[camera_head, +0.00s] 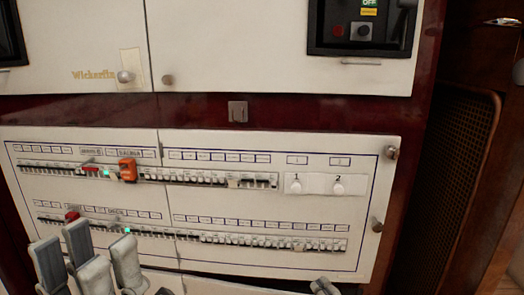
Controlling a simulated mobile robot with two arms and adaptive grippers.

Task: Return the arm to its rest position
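My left gripper (87,256) is at the lower left of the head view, in front of the lower part of the breaker panel. Its grey fingers point up and stand apart, with nothing seen between them. A small grey part at the bottom edge (325,287) looks like the tip of my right gripper; the rest of it is out of the picture. The white breaker panel (330,225) carries an upper breaker row (205,177) and a lower breaker row (250,240). The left gripper hides a bit of the panel's lower left.
An orange piece (127,170) sits on the upper row and a red one (72,216) on the lower row. Two white knobs, marked 1 (296,187) and 2 (338,188), are at the right. Above are white doors (230,45). A dark mesh panel (455,180) stands right.

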